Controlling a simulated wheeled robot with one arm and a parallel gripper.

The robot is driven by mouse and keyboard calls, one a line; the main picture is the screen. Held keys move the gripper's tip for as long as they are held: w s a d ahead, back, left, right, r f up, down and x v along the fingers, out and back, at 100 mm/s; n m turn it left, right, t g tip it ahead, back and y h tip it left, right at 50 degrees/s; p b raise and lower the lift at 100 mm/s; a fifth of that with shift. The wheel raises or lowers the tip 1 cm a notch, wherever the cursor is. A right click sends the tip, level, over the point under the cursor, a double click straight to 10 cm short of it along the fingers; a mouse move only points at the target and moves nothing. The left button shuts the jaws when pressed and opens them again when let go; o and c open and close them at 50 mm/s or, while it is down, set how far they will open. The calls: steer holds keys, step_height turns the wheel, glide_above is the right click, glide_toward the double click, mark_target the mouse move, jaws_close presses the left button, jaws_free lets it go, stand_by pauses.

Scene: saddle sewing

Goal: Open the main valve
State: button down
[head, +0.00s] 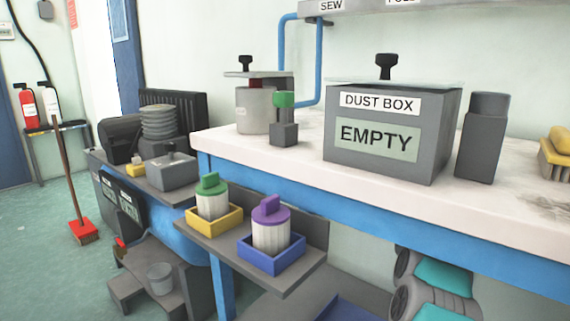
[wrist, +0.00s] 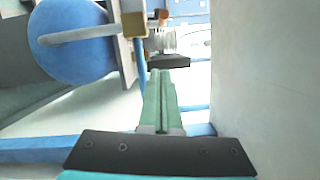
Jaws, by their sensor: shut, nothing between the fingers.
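I cannot pick out the main valve with certainty in either view. My gripper (wrist: 160,73) shows in the wrist view with its long green fingers together, shut and empty. Its tips point toward a dark block with a clear ribbed part (wrist: 168,42) on top. A brown piece (wrist: 135,24) sits beside that at a blue upright pipe (wrist: 139,65). Whether the fingers touch any of these cannot be told. My gripper is not in the head view. There, a blue pipe (head: 282,45) bends down the wall behind the bench.
In the wrist view a blue rounded body (wrist: 70,65) is at left and a pale wall (wrist: 265,80) at right, close to the fingers. The head view shows a white-topped bench (head: 300,165) with a dust box (head: 448,120), and a low shelf (head: 300,278) with yellow and blue trays.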

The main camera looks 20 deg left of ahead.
steer(key=s+a+r, duration=0.1)
steer(key=s+a, duration=0.1)
steer(key=a, duration=0.8)
steer(key=shift+s+a+b, duration=0.15)
steer(key=shift+a+b, duration=0.1)
steer(key=shift+b, duration=0.1)
stand_by(0.4)
steer(key=shift+a+r, duration=0.15)
stand_by(0.4)
